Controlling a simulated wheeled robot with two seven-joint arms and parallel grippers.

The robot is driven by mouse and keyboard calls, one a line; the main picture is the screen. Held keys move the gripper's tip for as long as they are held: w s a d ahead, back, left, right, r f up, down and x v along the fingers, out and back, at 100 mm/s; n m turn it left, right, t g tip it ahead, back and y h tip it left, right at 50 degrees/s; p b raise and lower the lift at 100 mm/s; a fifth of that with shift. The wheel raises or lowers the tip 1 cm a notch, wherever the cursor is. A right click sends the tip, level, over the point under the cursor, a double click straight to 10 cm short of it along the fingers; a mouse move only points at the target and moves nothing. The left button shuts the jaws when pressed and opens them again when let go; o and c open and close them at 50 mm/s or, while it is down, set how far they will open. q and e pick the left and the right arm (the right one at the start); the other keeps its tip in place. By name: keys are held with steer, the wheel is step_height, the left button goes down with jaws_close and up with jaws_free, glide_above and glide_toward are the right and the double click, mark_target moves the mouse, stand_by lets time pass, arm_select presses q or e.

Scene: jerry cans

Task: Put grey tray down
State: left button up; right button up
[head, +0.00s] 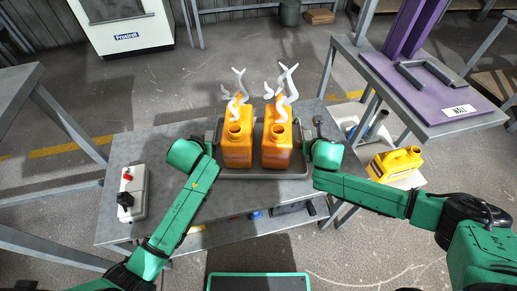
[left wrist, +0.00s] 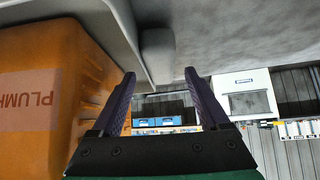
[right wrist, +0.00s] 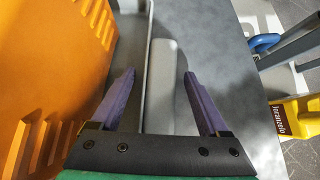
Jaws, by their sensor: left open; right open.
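The grey tray (head: 262,172) rests on the grey table, with two orange jerry cans standing in it, the left can (head: 237,148) and the right can (head: 277,148). White curled shapes rise above both cans. My left gripper (head: 210,138) is at the tray's left side. In the left wrist view its open fingers (left wrist: 158,85) are on either side of the tray's handle (left wrist: 157,55). My right gripper (head: 312,135) is at the tray's right side. In the right wrist view its open fingers (right wrist: 160,85) are on either side of the other handle (right wrist: 161,75). Contact is unclear.
The table (head: 120,155) has bare room left of the tray, with a control box (head: 132,190) carrying a red button near its left edge. A purple-topped stand (head: 425,85) is at the right. A yellow jerry can (head: 395,163) sits on a low shelf there.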

arm_select(q)
steer(key=v, duration=0.9)
arm_select(e)
steer(key=v, duration=1.2)
